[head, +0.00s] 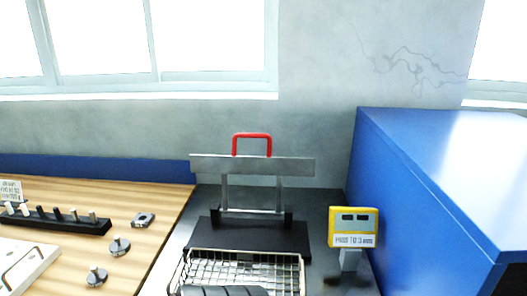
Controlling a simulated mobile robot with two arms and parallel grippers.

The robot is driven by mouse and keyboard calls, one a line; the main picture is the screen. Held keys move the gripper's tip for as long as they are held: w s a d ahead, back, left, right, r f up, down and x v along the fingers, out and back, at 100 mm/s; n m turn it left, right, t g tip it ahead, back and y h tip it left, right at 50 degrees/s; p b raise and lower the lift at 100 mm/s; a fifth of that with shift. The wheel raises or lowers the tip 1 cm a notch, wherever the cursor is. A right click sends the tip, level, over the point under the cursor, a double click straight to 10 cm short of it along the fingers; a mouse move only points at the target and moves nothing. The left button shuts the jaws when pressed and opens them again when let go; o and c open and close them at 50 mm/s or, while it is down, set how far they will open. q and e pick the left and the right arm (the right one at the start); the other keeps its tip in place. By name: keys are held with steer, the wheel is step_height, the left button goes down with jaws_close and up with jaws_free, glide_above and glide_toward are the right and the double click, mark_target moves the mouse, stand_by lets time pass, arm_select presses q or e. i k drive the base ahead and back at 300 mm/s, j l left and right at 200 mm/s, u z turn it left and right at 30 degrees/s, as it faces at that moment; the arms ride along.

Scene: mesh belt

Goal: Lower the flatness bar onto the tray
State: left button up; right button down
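The flatness bar (210,165) is a long flat grey bar with a red handle (252,136) on top. It sits level and raised, in front of two thin upright posts (224,192) or on them; I cannot tell which. The posts rise from a black stand (248,237). The wire mesh tray (302,272) is at the bottom centre, nearer than the stand, and well below the bar. A dark ribbed shape (225,291) shows in the tray at the picture's lower edge, cut off. Neither of my grippers can be made out.
A yellow gauge display (353,227) stands right of the tray on a dark surface (325,205). A large blue cabinet (430,185) closes off the right. On the left, a wooden table (165,200) holds a black peg rack (50,219) and several small metal parts (120,246).

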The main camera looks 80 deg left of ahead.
mark_target(234, 164)
steer(key=k+u, duration=0.1)
steer(key=u, duration=2.25)
steer(key=l+u, duration=0.4)
steer(key=k+j, duration=0.05)
